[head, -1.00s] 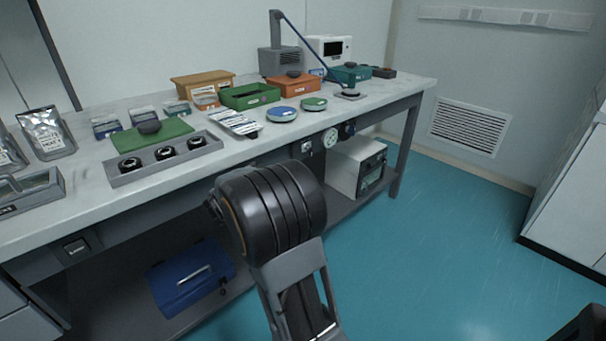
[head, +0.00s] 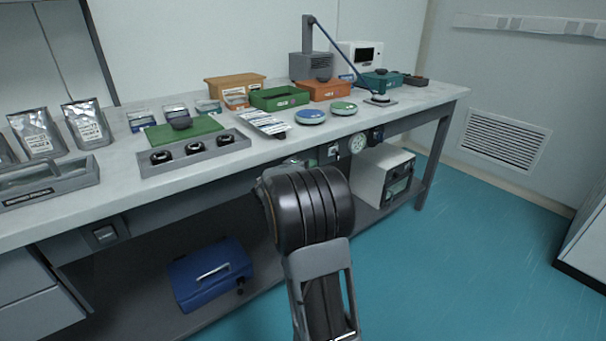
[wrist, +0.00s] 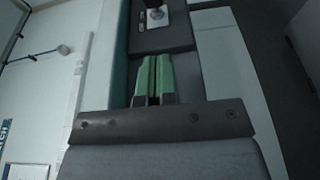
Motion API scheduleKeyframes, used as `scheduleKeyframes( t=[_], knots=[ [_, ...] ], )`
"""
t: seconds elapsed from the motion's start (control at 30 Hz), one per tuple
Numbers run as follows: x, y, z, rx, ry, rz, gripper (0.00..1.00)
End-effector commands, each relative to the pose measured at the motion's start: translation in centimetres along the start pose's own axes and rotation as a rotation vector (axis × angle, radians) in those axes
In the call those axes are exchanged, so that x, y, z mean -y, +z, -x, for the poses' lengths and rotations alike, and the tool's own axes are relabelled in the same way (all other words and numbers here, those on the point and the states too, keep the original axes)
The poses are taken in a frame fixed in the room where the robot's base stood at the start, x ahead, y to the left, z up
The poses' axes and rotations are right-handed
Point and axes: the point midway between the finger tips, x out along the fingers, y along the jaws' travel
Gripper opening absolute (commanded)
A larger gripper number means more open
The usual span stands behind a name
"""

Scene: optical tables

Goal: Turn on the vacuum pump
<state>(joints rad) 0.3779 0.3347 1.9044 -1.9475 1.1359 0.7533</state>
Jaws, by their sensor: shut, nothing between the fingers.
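My gripper (wrist: 152,62) shows in the wrist view as two green fingers side by side, shut and empty. Ahead of the tips is a dark panel with a small pale-and-dark control (wrist: 155,12), apart from the fingers. In the head view my black arm hides most of the gripper. A small switch plate (head: 333,151), a round white gauge (head: 357,143) and a dark knob (head: 376,134) sit on the bench's front edge, beyond my arm. A pale box with a dark front (head: 383,176) stands on the lower shelf below them. I cannot tell which thing is the vacuum pump.
The bench (head: 215,177) carries trays, bins and foil pouches (head: 87,124). Another switch plate (head: 105,235) is on its front at left. A blue toolbox (head: 211,272) lies on the lower shelf. The teal floor (head: 480,250) is clear at right.

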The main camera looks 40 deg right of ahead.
Motion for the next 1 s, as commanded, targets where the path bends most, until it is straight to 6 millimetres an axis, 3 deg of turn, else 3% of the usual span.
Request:
scheduleKeyframes(
  t=[0.2,0.4,1.0],
  knots=[
    [0.2,0.2,-3.9,0.003,0.0,0.0,0.0],
    [0.1,2.0,-5.4,0.002,0.0,0.0,0.0],
    [0.0,2.8,-6.2,-0.001,-0.001,0.001,0.0]
  ],
)
